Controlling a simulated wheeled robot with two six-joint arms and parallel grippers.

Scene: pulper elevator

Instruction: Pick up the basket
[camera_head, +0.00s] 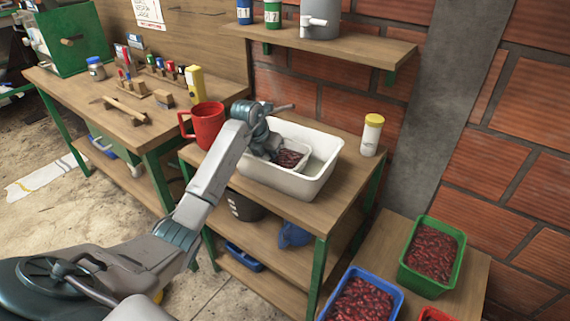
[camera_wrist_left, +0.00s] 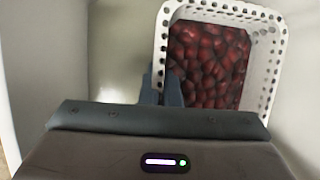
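The basket (camera_wrist_left: 262,62) is white, with rows of holes in its walls, and holds dark red coffee cherries (camera_wrist_left: 208,60). It sits inside a white tub (camera_head: 325,170) on the wooden table, and also shows in the head view (camera_head: 300,148). My left gripper (camera_wrist_left: 162,88) reaches down into the tub at the basket's left side in the wrist view. Its two fingers are close together, one on each side of the basket's wall, and appear shut on it. In the head view the wrist hides part of the basket. My right gripper is not in view.
A red mug (camera_head: 207,125) stands left of the tub, and a yellow-capped white bottle (camera_head: 371,135) stands right of it. A shelf (camera_head: 345,45) hangs above. Green (camera_head: 462,235) and blue (camera_head: 397,300) crates of cherries are at the lower right. The left workbench holds small tools.

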